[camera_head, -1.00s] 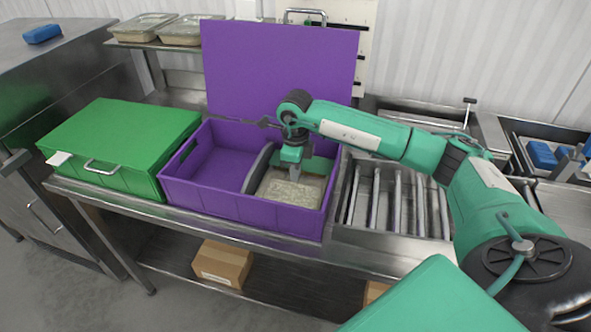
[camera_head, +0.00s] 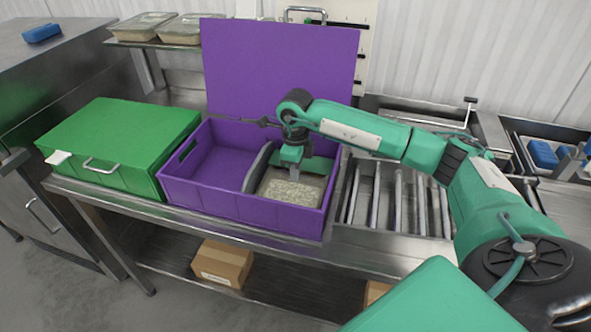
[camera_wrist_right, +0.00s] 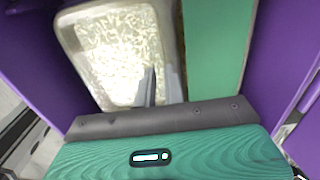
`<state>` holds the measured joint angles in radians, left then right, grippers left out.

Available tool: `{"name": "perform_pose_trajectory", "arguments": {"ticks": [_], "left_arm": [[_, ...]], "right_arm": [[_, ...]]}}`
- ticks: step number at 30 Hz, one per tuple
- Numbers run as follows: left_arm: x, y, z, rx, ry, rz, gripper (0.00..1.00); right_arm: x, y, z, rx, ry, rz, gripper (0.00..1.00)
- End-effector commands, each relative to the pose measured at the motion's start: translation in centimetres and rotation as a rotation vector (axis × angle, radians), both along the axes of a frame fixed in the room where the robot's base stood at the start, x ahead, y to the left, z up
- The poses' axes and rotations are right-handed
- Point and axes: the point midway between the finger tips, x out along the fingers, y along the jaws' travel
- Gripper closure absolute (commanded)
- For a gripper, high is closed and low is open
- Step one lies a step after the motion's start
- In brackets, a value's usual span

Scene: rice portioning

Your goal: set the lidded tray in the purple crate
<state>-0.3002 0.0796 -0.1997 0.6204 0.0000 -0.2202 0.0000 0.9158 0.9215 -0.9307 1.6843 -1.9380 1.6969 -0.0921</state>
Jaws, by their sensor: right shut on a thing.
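The lidded tray (camera_head: 292,190), with pale rice showing through its clear lid, is inside the right part of the open purple crate (camera_head: 235,215). It also shows in the right wrist view (camera_wrist_right: 118,55), with the purple crate wall (camera_wrist_right: 28,75) beside it. My right gripper (camera_head: 290,168) reaches down into the crate and is shut on the tray at its edge; its fingers (camera_wrist_right: 152,88) show at the tray in the wrist view. The crate's front wall hides the tray's underside, so I cannot tell whether it touches the floor. My left gripper is not in view.
The left part of the purple crate is empty, and its lid (camera_head: 280,68) stands raised behind. A closed green crate (camera_head: 120,140) stands to the left. A slatted metal rack (camera_head: 395,205) is on the right. Two more trays (camera_head: 145,25) sit on the back shelf.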

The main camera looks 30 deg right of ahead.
Motion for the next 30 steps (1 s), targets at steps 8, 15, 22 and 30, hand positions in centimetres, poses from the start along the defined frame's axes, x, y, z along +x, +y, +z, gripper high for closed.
{"name": "perform_pose_trajectory", "arguments": {"ticks": [8, 15, 22, 30], "left_arm": [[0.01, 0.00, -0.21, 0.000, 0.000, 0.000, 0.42], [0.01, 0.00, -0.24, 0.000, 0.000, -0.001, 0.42], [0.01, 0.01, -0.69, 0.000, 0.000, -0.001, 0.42], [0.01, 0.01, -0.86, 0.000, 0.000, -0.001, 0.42]], "right_arm": [[0.02, -0.01, -0.06, 0.000, -0.001, 0.000, 1.00], [0.03, -0.02, -0.08, 0.000, -0.001, 0.000, 1.00], [0.04, -0.02, -0.46, 0.000, -0.001, 0.000, 1.00], [0.04, -0.02, -0.56, 0.000, -0.001, 0.000, 1.00]]}}
